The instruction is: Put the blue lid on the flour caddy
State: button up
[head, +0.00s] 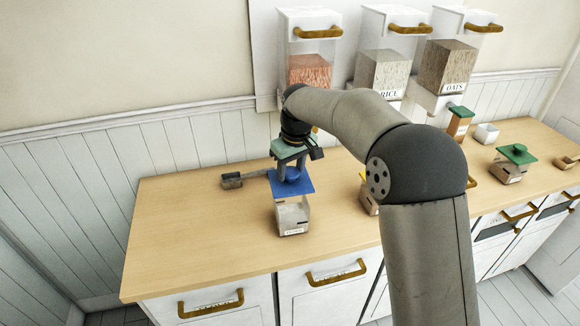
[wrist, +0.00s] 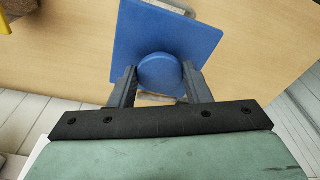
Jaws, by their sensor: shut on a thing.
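The blue lid (head: 299,187) is a flat square plate with a round knob. My gripper (head: 292,174) is shut on its knob; in the wrist view the two fingers (wrist: 160,88) flank the knob of the lid (wrist: 150,25). The flour caddy (head: 293,218), a pale box with a label low on its front, stands upright on the counter directly under the lid. The lid hides the caddy's top, so I cannot tell whether they touch. In the wrist view the lid covers nearly all of the caddy.
A scoop-like grey block (head: 231,181) lies behind and left. A caddy with yellow on top (head: 367,196) is partly hidden by my arm. A green-lidded caddy (head: 508,171) stands farther right. Dispensers (head: 385,72) hang on the wall. The wooden counter (head: 190,230) is clear at left.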

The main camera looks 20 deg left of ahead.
aim_at(292, 182)
jog(key=shift+d, duration=0.1)
jog(key=shift+f, duration=0.2)
jog(key=shift+f+b, duration=1.8)
jog(key=shift+f, duration=0.85)
jog(key=shift+f, duration=0.55)
dwell(0.3)
jog(key=o, duration=1.1)
jog(key=shift+r+p, duration=2.25)
jog(key=shift+r, duration=1.3)
